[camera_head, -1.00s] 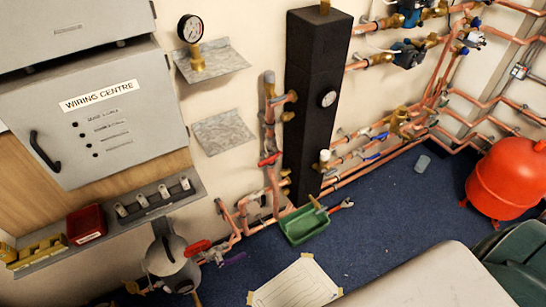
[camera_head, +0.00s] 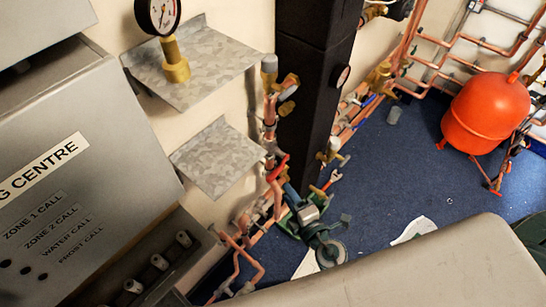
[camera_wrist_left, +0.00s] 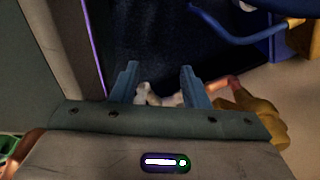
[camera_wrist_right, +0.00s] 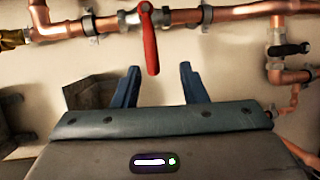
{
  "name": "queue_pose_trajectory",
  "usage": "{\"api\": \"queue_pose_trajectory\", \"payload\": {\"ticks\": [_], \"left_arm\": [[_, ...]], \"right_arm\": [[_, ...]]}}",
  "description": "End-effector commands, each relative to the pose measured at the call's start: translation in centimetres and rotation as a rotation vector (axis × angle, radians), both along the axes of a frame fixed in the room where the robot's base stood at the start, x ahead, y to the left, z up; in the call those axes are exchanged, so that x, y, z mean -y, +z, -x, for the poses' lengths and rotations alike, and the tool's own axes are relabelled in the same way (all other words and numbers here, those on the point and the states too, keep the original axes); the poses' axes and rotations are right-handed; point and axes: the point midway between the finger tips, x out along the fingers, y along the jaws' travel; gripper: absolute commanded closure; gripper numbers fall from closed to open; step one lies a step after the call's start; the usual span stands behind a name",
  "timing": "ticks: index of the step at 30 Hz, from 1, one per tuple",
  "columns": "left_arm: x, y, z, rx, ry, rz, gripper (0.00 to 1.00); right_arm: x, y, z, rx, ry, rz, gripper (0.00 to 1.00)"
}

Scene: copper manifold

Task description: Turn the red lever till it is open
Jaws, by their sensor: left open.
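A red lever (camera_wrist_right: 150,46) hangs down from a valve on a horizontal copper pipe (camera_wrist_right: 205,14) in the right wrist view. My right gripper (camera_wrist_right: 160,70) is open, with the lever's lower end showing between its two fingertips; I cannot tell whether they touch. In the head view a red lever (camera_head: 278,168) shows on the copper pipework left of the black column, close to my right gripper (camera_head: 291,192). My left gripper (camera_wrist_left: 158,72) is open in its wrist view, with a blurred whitish thing beyond the fingers. It does not clearly show in the head view.
The wiring centre box (camera_head: 75,170) fills the left. A gauge (camera_head: 158,14) stands on a metal shelf above the pipes. The black column (camera_head: 308,100) rises beside the lever. A red tank (camera_head: 486,112) stands at the right. Blue floor (camera_head: 385,175) is largely open.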

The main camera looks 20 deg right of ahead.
Motion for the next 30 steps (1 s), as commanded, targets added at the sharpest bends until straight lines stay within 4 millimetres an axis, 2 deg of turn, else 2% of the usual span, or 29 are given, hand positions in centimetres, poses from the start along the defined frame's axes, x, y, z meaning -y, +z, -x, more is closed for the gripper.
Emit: {"api": "queue_pose_trajectory", "payload": {"ticks": [3, 7, 12, 16, 24, 30], "left_arm": [[0.0, -0.1, 0.0, 0.000, 0.000, 0.000, 0.59], [0.4, 0.1, 0.8, -0.010, 0.001, 0.004, 0.59], [1.3, 0.3, 2.4, -0.032, 0.006, 0.015, 0.59], [1.3, 0.4, 3.2, -0.042, 0.006, 0.014, 0.59], [0.5, 0.7, 2.0, -0.027, 0.003, 0.005, 0.59], [0.5, 0.8, 0.6, -0.008, 0.003, 0.005, 0.59]], "right_arm": [[0.0, 1.0, -0.1, 0.018, 0.006, 0.036, 0.61], [-0.2, 1.0, -1.2, 0.020, 0.006, 0.040, 0.61], [-0.8, 0.6, -4.2, 0.021, 0.007, 0.039, 0.61], [-1.2, 0.2, -6.6, 0.021, 0.007, 0.039, 0.61], [-1.8, -0.5, -9.9, 0.019, 0.005, 0.038, 0.61], [-1.9, -0.6, -10.5, 0.017, 0.005, 0.038, 0.61]]}}
